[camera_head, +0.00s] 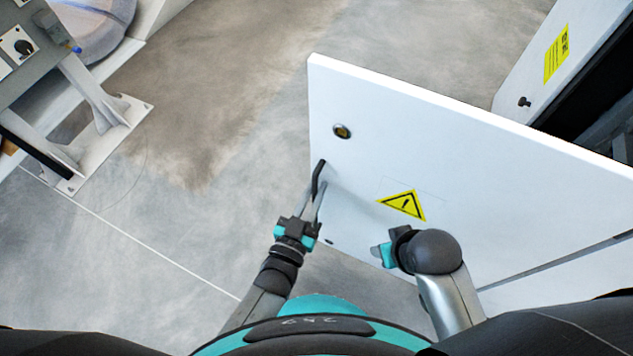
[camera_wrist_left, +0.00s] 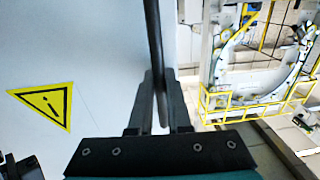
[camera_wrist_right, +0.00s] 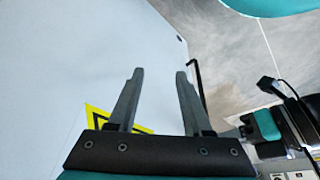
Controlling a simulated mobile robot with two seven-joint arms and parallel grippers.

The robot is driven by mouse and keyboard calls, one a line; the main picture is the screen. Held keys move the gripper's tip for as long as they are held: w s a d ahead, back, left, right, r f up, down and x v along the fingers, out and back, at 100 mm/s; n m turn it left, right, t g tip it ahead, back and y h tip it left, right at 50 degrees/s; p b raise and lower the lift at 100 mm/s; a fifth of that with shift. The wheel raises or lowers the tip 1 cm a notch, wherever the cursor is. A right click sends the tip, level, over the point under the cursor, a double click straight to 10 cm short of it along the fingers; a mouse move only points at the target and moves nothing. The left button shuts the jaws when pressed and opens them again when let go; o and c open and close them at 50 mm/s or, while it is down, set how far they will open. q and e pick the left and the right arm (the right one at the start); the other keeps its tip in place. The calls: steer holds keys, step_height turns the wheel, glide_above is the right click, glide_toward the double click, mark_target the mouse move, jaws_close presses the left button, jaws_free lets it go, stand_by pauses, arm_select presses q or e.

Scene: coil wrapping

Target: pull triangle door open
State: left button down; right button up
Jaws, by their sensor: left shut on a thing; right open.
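The white door (camera_head: 450,150) with a yellow warning triangle (camera_head: 404,205) stands swung out from the cabinet in the head view. A black handle (camera_head: 319,176) is on the door near its left edge. My left gripper (camera_head: 314,196) is shut on this handle; in the left wrist view the dark bar (camera_wrist_left: 155,50) runs between its fingers. My right gripper (camera_head: 380,255) is open and empty in front of the door, below the triangle. In the right wrist view its fingers (camera_wrist_right: 158,95) are apart, with the triangle (camera_wrist_right: 98,118) partly hidden behind them.
The white cabinet (camera_head: 545,60) with a yellow label and dark opening stands at the upper right. A grey machine stand with a control panel (camera_head: 20,45) is at the upper left. The concrete floor (camera_head: 220,110) left of the door is clear.

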arm_select(q)
steer(key=shift+s, duration=0.1)
steer(key=c, duration=1.2)
jaws_free()
steer(key=shift+o, duration=0.2)
steer(key=shift+s+a, duration=0.15)
steer(key=p+v, duration=0.3)
steer(key=v, duration=1.2)
arm_select(e)
steer(key=s+f+g, duration=0.1)
steer(key=s+f, duration=0.2)
steer(key=f, duration=0.3)
steer(key=shift+d+f, duration=0.25)
